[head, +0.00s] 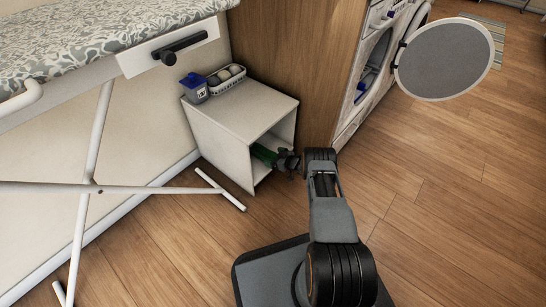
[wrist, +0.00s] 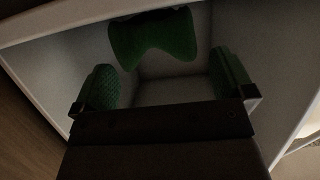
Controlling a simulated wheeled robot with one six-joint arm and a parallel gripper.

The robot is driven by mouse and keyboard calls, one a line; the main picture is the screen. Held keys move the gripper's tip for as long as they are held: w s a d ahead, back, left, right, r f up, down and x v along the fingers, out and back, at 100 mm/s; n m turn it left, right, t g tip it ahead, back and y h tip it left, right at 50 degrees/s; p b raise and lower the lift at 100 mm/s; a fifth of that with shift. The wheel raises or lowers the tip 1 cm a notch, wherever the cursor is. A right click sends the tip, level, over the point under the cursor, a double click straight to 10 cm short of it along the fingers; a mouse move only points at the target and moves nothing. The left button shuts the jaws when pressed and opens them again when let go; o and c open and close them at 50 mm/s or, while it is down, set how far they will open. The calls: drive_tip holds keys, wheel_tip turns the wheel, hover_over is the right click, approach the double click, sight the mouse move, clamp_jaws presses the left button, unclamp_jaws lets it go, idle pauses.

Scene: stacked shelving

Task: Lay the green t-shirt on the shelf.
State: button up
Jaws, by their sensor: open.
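The green t-shirt (head: 263,153) shows inside the open front of the small white shelf unit (head: 217,148), just beyond my gripper (head: 287,162). In the wrist view the t-shirt (wrist: 155,36) is a dark green bunched shape near the top, inside the pale compartment (wrist: 205,25). My gripper (wrist: 165,82) is open there, with a green textured finger pad on each side. The t-shirt appears apart from both fingers. The wrist view is dim, so exactly how the cloth rests on the shelf surface is hard to tell.
Ironing board legs (head: 92,150) are at left. A wooden panel (head: 290,60) and washing machine (head: 375,75) with open door (head: 445,58) are right.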

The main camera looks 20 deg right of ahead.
drive_tip(key=p+v, duration=0.5)
drive_tip(key=v, duration=0.8)
